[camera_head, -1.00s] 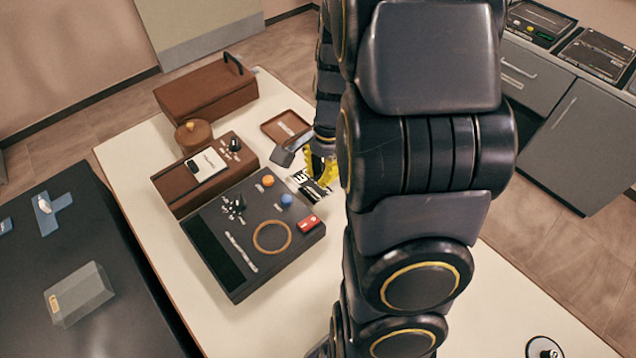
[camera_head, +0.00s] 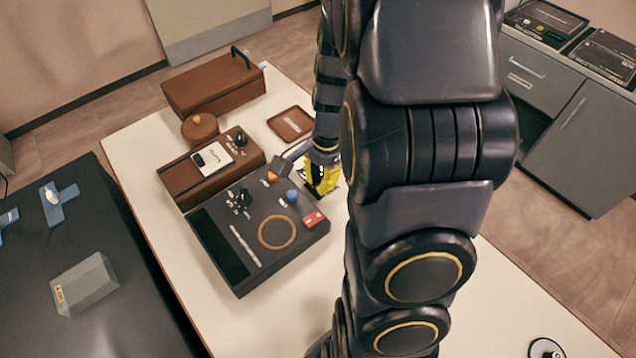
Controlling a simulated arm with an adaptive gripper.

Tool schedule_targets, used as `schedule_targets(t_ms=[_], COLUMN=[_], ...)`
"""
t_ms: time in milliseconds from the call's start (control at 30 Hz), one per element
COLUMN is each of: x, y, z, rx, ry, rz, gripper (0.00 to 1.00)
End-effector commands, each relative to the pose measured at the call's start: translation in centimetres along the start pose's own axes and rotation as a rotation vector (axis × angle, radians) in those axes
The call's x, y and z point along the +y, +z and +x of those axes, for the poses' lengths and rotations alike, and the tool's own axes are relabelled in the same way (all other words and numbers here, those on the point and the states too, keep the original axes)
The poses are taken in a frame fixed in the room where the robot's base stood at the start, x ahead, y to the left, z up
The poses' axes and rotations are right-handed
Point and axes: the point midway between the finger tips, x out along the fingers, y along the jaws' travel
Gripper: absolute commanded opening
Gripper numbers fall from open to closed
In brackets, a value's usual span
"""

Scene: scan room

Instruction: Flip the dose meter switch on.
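A dark console (camera_head: 213,272) lies on the white table, with black switches or knobs (camera_head: 240,200), an orange knob (camera_head: 272,176), a blue knob (camera_head: 292,196), a red block (camera_head: 315,219) and a tan ring (camera_head: 277,233). Behind it is a brown unit (camera_head: 188,190) with a white panel (camera_head: 211,156) and a black knob (camera_head: 241,139). I cannot tell which one is the dose meter, and switch positions are too small to read. My gripper (camera_head: 296,165), grey and yellow, is beside the console's far right corner, close to the orange knob. My arm partly hides it; its opening is unclear.
A brown case (camera_head: 212,88), a round brown container (camera_head: 200,128) and a brown tray (camera_head: 290,123) stand at the table's far end. A dark table (camera_head: 130,300) at left holds a grey box (camera_head: 83,284). The white table is bare before the console.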

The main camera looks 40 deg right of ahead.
Motion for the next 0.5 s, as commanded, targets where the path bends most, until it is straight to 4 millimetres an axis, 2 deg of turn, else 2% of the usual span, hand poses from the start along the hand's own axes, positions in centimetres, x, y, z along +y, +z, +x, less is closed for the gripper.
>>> schedule_targets(t_ms=[100, 300, 500], x=[0.2, 0.1, 0.1], y=[0.1, 0.1, 0.1], z=[2.7, 6.9, 10.0], rx=[-0.007, -0.006, -0.003], ry=[0.010, 0.006, 0.006], rz=[0.000, 0.000, 0.000], gripper=[0.00, 0.00, 0.00])
